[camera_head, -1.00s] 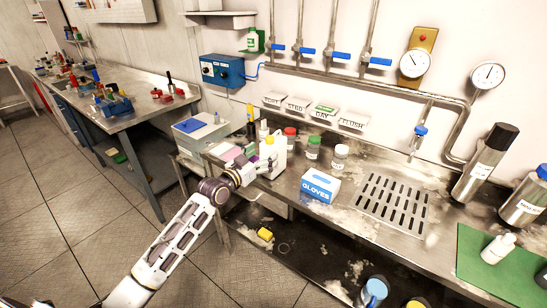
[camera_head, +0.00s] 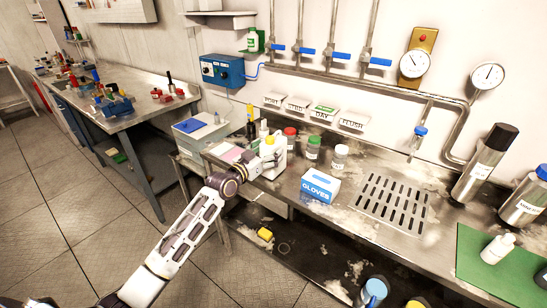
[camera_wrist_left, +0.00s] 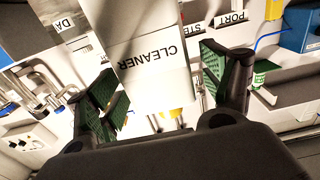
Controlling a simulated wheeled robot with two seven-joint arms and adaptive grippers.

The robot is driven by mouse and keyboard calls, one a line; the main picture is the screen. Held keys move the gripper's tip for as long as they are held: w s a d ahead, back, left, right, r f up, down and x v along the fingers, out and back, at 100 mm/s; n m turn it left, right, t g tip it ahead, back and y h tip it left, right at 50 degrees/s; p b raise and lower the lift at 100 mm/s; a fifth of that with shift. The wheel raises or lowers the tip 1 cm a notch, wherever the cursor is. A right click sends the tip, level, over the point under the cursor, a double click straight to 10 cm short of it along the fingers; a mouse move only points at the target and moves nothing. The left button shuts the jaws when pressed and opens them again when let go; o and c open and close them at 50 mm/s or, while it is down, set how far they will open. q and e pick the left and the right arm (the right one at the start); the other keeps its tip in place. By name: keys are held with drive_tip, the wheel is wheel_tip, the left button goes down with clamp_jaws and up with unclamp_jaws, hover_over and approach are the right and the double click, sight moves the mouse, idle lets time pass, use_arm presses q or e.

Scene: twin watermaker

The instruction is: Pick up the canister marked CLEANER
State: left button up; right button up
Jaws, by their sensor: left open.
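The canister marked CLEANER (camera_head: 279,156) is white with a yellow cap and stands upright on the left part of the metal counter. In the left wrist view the canister (camera_wrist_left: 152,50) shows its CLEANER label upside down, between the two green-padded fingers. My left gripper (camera_head: 257,161) is at the canister's left side in the head view. In the wrist view the left gripper (camera_wrist_left: 160,85) is open, with visible gaps between its pads and the canister. In the head view the fingers partly overlap the canister, so contact is hard to tell. My right gripper is out of view.
Jars with red (camera_head: 290,135), green (camera_head: 313,149) and white lids (camera_head: 340,157) stand just right of the canister. A blue-and-white GLOVES box (camera_head: 319,187) sits in front of them. A pale box with a blue lid (camera_head: 199,130) is behind left. Labelled holders hang on the wall above.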

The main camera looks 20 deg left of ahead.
use_arm(q)
drive_tip(key=shift+x, duration=0.85)
drive_tip(key=shift+w+d+r, duration=0.1)
drive_tip(key=shift+w+d, duration=0.15)
drive_tip(key=shift+w, duration=0.6)
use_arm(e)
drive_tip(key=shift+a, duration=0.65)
use_arm(q)
drive_tip(key=shift+c, duration=0.5)
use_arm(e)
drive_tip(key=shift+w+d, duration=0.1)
